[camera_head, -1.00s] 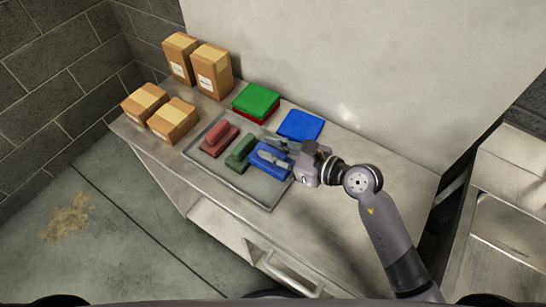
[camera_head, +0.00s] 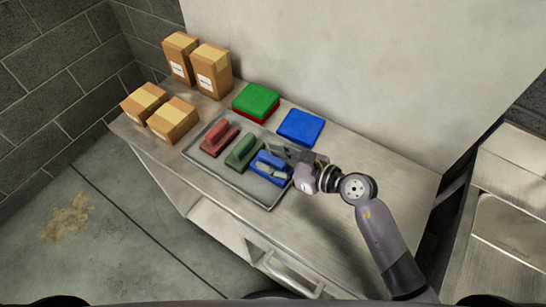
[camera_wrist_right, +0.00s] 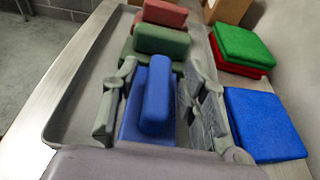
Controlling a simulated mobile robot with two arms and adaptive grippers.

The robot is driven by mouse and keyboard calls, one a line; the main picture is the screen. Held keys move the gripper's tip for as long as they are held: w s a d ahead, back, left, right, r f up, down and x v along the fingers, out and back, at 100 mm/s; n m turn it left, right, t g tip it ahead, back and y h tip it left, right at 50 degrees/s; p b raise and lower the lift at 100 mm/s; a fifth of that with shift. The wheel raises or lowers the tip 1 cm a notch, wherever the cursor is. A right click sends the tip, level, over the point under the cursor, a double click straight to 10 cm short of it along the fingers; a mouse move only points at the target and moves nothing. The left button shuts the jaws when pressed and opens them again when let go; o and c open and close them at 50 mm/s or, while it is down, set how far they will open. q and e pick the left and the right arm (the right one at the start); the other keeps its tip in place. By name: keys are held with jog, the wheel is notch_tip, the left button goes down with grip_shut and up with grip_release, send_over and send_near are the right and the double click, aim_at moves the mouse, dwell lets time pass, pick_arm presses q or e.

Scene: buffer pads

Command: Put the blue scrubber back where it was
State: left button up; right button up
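The blue scrubber (camera_head: 270,160) lies in the grey tray (camera_head: 222,182), at the tray's right end beside the green scrubber (camera_head: 244,152). The red scrubber (camera_head: 219,139) lies further left. My right gripper (camera_head: 280,163) is over the blue scrubber. In the right wrist view the gripper's two fingers (camera_wrist_right: 157,105) stand apart on either side of the blue scrubber's raised handle (camera_wrist_right: 157,95), with gaps on both sides. The gripper is open and partly hides the scrubber in the head view. My left gripper is not in view.
A blue pad (camera_head: 300,127) lies behind the tray. A green pad (camera_head: 257,100) sits on a red one (camera_head: 240,115). Several cardboard boxes (camera_head: 213,72) stand at the left end of the table. The tabletop (camera_head: 370,185) right of the tray is clear except for my arm above it.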

jog(key=shift+r, duration=0.15)
jog(key=shift+s+d, duration=0.15)
jog(key=shift+d, duration=0.15)
jog(key=b+v, duration=0.2)
jog(key=v, duration=0.8)
jog(key=shift+s+d, duration=0.2)
jog(key=shift+s+d+r, duration=0.2)
jog(key=shift+d+r, duration=0.05)
jog(key=shift+d, duration=0.05)
